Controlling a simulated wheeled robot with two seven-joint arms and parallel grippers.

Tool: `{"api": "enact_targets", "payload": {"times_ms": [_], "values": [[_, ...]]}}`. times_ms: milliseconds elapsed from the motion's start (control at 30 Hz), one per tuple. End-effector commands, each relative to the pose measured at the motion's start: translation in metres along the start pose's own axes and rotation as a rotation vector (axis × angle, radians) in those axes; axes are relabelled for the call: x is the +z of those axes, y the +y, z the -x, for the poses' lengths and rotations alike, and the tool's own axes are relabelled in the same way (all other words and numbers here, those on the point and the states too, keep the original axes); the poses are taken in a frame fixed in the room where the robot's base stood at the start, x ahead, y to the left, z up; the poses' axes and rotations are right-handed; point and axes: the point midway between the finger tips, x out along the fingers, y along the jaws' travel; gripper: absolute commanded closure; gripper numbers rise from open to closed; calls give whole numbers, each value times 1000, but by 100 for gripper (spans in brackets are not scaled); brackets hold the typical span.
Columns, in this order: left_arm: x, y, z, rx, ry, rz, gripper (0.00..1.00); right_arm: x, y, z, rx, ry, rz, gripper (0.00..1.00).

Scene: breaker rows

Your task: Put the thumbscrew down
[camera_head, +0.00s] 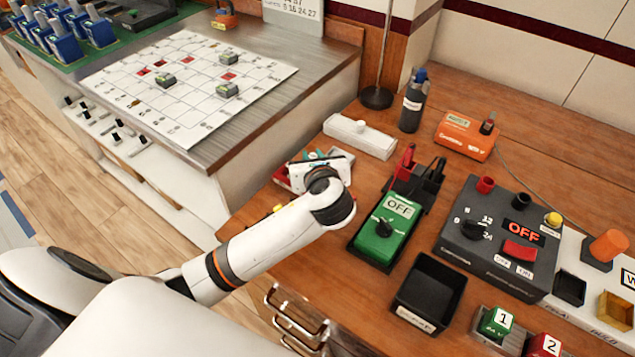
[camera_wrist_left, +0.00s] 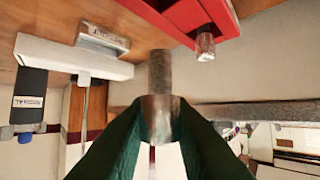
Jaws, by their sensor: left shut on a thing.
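My left gripper (camera_head: 314,156) is above the red tray (camera_head: 281,179) on the wooden bench, and the wrist hides much of that tray. In the left wrist view its two dark green fingers (camera_wrist_left: 159,120) are shut on a grey metal thumbscrew (camera_wrist_left: 160,72), whose knurled shank points away from the wrist. The red tray (camera_wrist_left: 222,10) shows at the top of that view, apart from the held thumbscrew. Another small metal piece, like a thumbscrew (camera_wrist_left: 205,43), is at the tray's edge. My right gripper is in neither view.
A green OFF switch box (camera_head: 385,235) and a black open bin (camera_head: 430,292) stand right of my arm. A long white block (camera_head: 360,136) and a dark bottle (camera_head: 413,104) are behind. A grey OFF panel (camera_head: 500,235) is farther right. Bare wood lies between them.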

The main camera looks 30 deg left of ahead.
Motion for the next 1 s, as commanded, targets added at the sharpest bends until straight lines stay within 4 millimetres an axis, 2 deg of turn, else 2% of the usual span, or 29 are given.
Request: {"api": "enact_targets", "payload": {"times_ms": [33, 100, 267, 500, 867, 900, 1000], "values": [[12, 0, -5, -1, -2, -2, 100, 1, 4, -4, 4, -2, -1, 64], [21, 0, -8, 0, -2, -2, 100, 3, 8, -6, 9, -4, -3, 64], [31, 0, -13, 0, 0, 0, 100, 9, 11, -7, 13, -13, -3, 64], [60, 0, -25, 0, -1, -2, 100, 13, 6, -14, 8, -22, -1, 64], [64, 0, -26, 1, 0, 0, 100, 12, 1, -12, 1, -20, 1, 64], [64, 0, -27, 1, 0, 0, 79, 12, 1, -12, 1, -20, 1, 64], [64, 1, -27, 1, 0, 1, 62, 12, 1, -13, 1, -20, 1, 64]]}}
